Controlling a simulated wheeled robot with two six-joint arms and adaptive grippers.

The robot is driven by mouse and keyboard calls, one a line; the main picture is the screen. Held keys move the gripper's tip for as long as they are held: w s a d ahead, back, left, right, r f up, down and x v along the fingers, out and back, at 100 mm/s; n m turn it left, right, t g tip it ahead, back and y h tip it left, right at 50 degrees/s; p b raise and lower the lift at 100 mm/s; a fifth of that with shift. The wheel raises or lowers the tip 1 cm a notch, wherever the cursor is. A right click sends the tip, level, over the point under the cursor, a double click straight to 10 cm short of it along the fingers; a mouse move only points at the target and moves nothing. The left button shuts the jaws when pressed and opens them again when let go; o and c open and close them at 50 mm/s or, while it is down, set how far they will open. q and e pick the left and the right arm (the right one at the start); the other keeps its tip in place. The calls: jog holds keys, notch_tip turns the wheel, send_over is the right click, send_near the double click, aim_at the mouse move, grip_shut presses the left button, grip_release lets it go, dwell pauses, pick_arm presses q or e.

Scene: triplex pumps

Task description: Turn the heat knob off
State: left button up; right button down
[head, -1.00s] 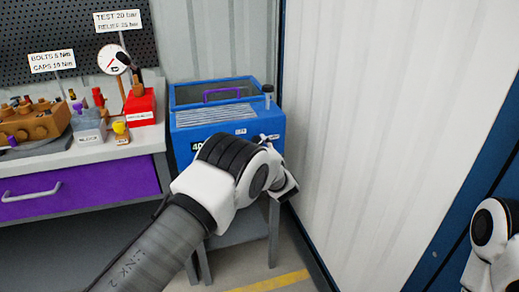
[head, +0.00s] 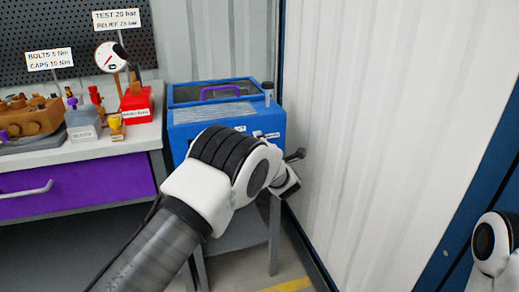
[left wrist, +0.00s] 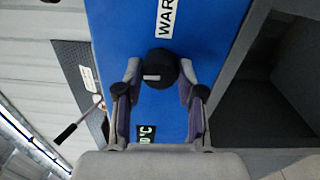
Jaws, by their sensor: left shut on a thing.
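The blue heated unit (head: 180,130) stands against the back wall, with a windowed lid and a purple handle (head: 222,93). In the left wrist view its blue front panel (left wrist: 125,30) bears a black round heat knob (left wrist: 161,68) with a pale mark toward the picture's left. A label starting "WAR" and a small display ending in °C (left wrist: 146,134) flank the knob. My left gripper (left wrist: 160,78) has its two fingers on either side of the knob, shut on it. In the head view my left arm hides the fingers and the knob. My right gripper is not in view.
A bench (head: 85,155) with a purple drawer stands to the left, holding a brown pump block (head: 35,118), bottles, a red box (head: 138,103) and a gauge (head: 111,57). A pale corrugated wall (head: 370,120) stands close on the right.

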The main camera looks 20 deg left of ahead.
pick_arm(q)
jog(key=shift+f+n+b, duration=0.15)
jog(key=shift+n+b, duration=3.35)
jog(key=shift+n, duration=0.6)
jog(key=o, duration=1.1)
jog(key=shift+o, duration=0.2)
notch_tip(320, 180, up, 10)
jog(key=shift+r, duration=0.1)
